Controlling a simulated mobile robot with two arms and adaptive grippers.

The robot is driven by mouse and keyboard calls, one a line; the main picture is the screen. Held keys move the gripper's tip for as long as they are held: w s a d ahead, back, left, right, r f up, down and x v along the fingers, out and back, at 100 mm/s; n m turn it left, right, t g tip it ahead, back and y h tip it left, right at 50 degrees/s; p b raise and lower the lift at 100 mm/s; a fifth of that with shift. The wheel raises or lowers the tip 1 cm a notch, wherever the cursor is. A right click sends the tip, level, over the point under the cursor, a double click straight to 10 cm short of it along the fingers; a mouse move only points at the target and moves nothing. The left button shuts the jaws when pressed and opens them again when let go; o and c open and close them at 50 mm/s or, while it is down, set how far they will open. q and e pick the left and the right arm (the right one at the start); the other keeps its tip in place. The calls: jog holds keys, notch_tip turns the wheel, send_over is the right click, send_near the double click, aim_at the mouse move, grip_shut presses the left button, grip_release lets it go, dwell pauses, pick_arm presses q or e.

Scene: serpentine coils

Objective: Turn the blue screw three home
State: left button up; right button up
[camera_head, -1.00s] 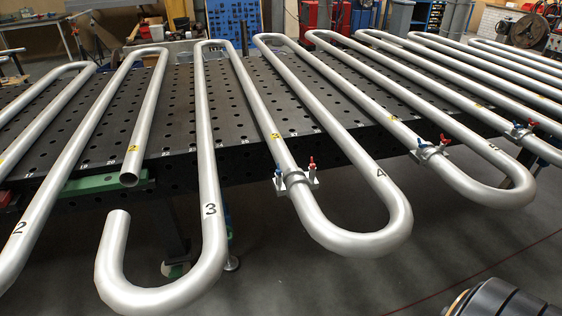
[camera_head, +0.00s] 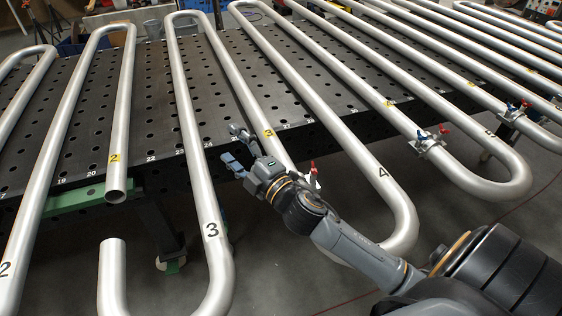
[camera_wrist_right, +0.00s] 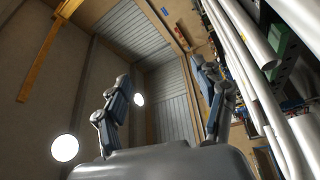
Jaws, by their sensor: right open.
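My right gripper (camera_head: 238,147) is open and empty in the head view, beside the pipe with the yellow 3. In the right wrist view its two fingers stand wide apart, with nothing between them (camera_wrist_right: 162,78). The clamp on that pipe is mostly hidden behind my gripper and wrist. Only its red screw (camera_head: 313,167) shows clearly, and its blue screw is hidden. Another clamp (camera_head: 427,145) on the pipe to the right carries a blue screw (camera_head: 420,135) and a red one (camera_head: 442,129). My left gripper is out of view.
Long grey serpentine pipes lie across the black perforated table (camera_head: 160,85) and overhang its front edge. A further clamp (camera_head: 512,113) stands farther right.

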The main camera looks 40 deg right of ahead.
jog(key=a+r+n+g+y, duration=0.65)
jog(key=n+y, duration=0.55)
jog(key=n, duration=0.6)
jog(key=s+d+f+n+g+h, duration=0.3)
jog(key=d+n+g+h, duration=0.35)
jog(key=d, duration=0.45)
jog(key=s+d+f+n+g+h, duration=0.25)
jog(key=d+n+g+h, duration=0.25)
jog(key=d+n, duration=0.45)
jog(key=shift+m, duration=0.8)
jog(key=p+x, duration=0.1)
jog(key=x, duration=0.3)
jog(key=p+x, duration=0.1)
jog(key=x, duration=0.3)
jog(key=d+p+x, duration=0.1)
jog(key=p+x, duration=0.1)
jog(key=x, duration=0.2)
jog(key=shift+w+f, duration=0.3)
jog(key=shift+f, duration=0.2)
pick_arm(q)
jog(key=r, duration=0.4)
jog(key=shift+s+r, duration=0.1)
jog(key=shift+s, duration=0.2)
pick_arm(e)
jog(key=shift+c, duration=0.4)
